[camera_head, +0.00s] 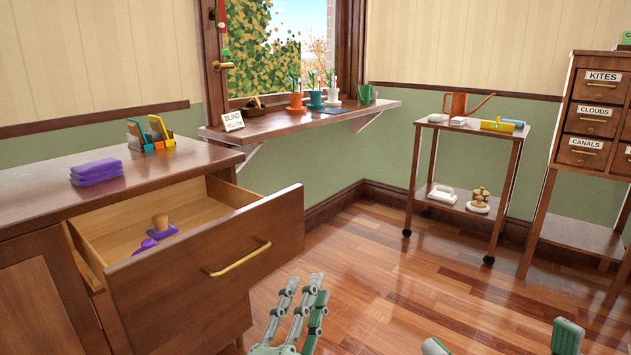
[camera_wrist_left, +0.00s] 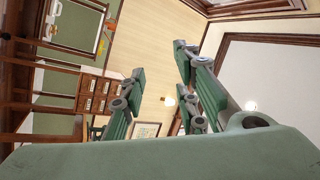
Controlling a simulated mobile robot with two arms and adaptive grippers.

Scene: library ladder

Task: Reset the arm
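My left gripper (camera_head: 305,285) is raised over the floor to the right of the open drawer, with its fingers pointing up in the head view. In the left wrist view its green-padded fingers (camera_wrist_left: 159,62) stand apart with nothing between them, so it is open and empty. My right gripper (camera_head: 500,341) shows only as two green fingertips at the bottom right edge of the head view. They are wide apart with bare floor between them. The rest of the right gripper is out of frame.
An open drawer (camera_head: 205,268) holding a stamp (camera_head: 161,227) juts from the cabinet at left. A windowsill (camera_head: 290,122) carries potted plants. A trolley (camera_head: 470,126) and a labelled drawer cabinet (camera_head: 594,104) stand at right. The floor (camera_head: 395,270) between is clear.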

